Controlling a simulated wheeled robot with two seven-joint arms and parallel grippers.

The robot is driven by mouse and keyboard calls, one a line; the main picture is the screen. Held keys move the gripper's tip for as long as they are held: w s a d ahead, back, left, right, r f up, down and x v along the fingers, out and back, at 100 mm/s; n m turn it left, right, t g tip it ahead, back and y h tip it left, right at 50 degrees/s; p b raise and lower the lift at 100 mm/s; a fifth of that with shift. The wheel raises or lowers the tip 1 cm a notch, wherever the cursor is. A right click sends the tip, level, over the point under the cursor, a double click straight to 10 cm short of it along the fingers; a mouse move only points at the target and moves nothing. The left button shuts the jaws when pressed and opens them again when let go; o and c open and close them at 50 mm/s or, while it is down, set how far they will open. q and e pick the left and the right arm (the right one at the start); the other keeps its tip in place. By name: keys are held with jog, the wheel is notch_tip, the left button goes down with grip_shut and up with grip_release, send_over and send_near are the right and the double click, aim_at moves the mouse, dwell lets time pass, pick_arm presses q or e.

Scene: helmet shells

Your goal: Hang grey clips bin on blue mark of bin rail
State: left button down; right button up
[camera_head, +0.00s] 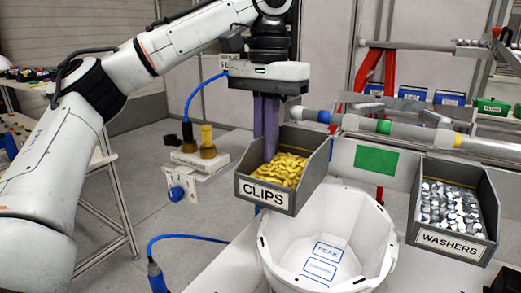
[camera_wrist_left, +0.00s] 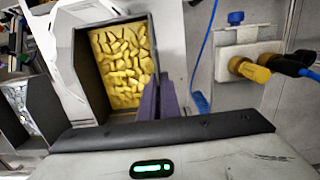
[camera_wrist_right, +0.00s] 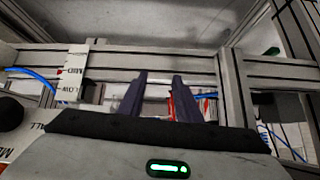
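The grey clips bin (camera_head: 264,196), labelled CLIPS and full of yellow clips (camera_head: 282,170), is in front of the bin rail (camera_head: 345,121), above the rim of a white shell. The rail's blue mark (camera_head: 323,116) is behind and above the bin's back right corner. My left gripper (camera_head: 266,155) points down with its purple fingers close together at the bin's back left wall. The left wrist view shows the fingers (camera_wrist_left: 160,98) on the wall beside the clips (camera_wrist_left: 124,62). Whether the bin touches the rail is hidden. My right gripper (camera_wrist_right: 158,95) shows only in its wrist view, fingers apart, empty.
A grey washers bin (camera_head: 451,211) is at the right, below the rail's yellow mark (camera_head: 457,140). The rail's green mark (camera_head: 384,127) lies between. The white helmet shell (camera_head: 328,238) stands below the clips bin. A fixture with yellow and black plugs (camera_head: 207,142) is at left.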

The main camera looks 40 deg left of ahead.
aim_at(281, 145)
pick_arm(q)
jog(key=shift+w+a+b, duration=0.2)
jog(key=shift+w, duration=0.55)
jog(key=shift+w+a+b, duration=0.15)
jog(key=shift+w, duration=0.6)
jog(key=shift+w+a+r, duration=0.1)
jog(key=shift+w, duration=0.15)
jog(key=shift+w+a+p, duration=0.15)
jog(key=shift+w+p, duration=0.35)
jog(key=shift+w, duration=0.1)
jog(key=shift+w+a+p, duration=0.15)
jog(key=shift+w+p, duration=0.3)
jog(key=shift+w, duration=0.15)
jog(key=shift+f+b, duration=0.45)
jog(key=shift+f, duration=0.75)
jog(key=c, duration=1.9)
grip_release()
